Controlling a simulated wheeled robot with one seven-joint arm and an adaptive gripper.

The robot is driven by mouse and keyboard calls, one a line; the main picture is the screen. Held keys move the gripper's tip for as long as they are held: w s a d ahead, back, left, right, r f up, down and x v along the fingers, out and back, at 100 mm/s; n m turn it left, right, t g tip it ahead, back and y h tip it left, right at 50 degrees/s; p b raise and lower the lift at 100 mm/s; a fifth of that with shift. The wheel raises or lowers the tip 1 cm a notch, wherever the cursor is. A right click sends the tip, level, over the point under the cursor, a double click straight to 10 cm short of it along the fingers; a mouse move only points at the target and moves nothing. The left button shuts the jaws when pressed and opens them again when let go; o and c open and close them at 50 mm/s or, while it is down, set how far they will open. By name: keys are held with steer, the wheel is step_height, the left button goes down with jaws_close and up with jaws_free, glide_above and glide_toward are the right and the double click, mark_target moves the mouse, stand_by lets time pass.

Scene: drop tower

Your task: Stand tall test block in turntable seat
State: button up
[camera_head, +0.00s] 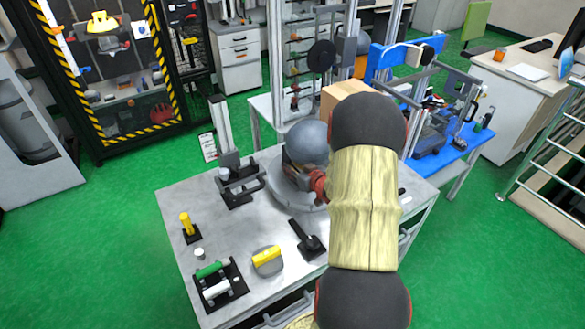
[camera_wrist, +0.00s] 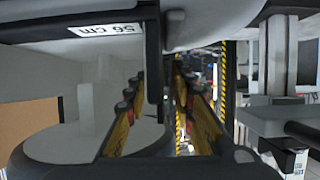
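In the head view the turntable is a grey round disc (camera_head: 311,205) on the metal table, partly hidden behind my arm. My gripper (camera_head: 303,170) is above it, and the arm hides most of the fingers. In the wrist view my gripper (camera_wrist: 160,105) has two yellow fingers with dark pads, apart from each other. I see nothing clearly held between them. A pale round surface (camera_wrist: 145,140), possibly the turntable, shows below and left of the fingers, with a light grey upright shape (camera_wrist: 85,105) beside it. I cannot pick out the tall test block or the seat for sure.
On the metal table (camera_head: 180,262) stand a grey column fixture (camera_head: 226,135), a yellow cylinder on a black base (camera_head: 187,226), a black tool (camera_head: 306,240), a yellow-topped grey piece (camera_head: 267,260) and a black rack (camera_head: 220,284). A tan box (camera_head: 345,92) is behind.

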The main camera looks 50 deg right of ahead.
steer(key=shift+s, duration=0.1)
steer(key=p+v, duration=0.4)
steer(key=v, duration=0.8)
stand_by(0.4)
